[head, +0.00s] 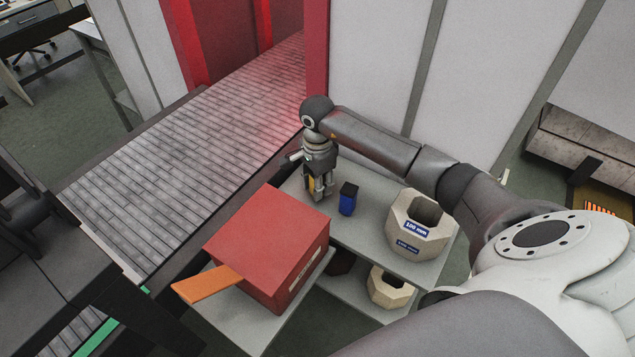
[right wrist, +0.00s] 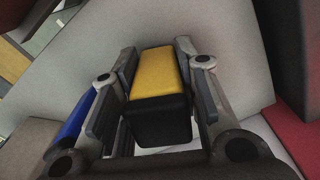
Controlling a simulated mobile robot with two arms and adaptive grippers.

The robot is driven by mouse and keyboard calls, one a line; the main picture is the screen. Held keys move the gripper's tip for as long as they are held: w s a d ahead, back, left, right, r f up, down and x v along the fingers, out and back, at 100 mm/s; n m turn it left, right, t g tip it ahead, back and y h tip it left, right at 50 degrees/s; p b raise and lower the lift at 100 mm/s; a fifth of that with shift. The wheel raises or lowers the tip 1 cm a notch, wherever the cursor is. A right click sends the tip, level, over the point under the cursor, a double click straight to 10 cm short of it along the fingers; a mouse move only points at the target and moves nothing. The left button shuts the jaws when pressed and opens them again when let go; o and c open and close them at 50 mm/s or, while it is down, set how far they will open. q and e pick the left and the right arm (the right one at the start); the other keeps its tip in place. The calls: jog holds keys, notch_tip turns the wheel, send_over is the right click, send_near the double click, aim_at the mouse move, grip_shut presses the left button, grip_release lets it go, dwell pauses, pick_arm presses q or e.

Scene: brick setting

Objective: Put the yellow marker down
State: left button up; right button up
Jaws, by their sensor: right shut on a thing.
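The yellow marker (right wrist: 158,73) is a blocky piece with a yellow body and a black end. It sits between the fingers of my right gripper (right wrist: 157,100) in the right wrist view. In the head view my right gripper (head: 319,192) points down over the grey shelf top (head: 365,229), between the red box and a blue marker. A bit of yellow shows between its fingers there. I cannot tell whether the marker touches the shelf. My left gripper is not in view.
A blue marker (head: 348,198) with a black top stands just right of my gripper. A red box (head: 267,247) with an orange flap is to the left. A beige octagonal ring (head: 421,225) stands to the right, another (head: 390,288) on the lower shelf. A conveyor (head: 190,150) runs behind.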

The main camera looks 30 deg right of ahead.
jog(key=shift+f, duration=0.1)
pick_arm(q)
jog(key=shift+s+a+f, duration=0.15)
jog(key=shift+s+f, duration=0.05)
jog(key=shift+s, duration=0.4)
pick_arm(e)
jog(key=o, duration=0.8)
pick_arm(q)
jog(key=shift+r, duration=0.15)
pick_arm(e)
notch_tip(320, 180, up, 11)
jog(key=shift+r+b, duration=0.2)
jog(key=shift+b, duration=1.05)
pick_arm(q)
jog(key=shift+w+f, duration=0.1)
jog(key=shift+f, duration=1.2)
pick_arm(e)
jog(key=shift+r, duration=0.45)
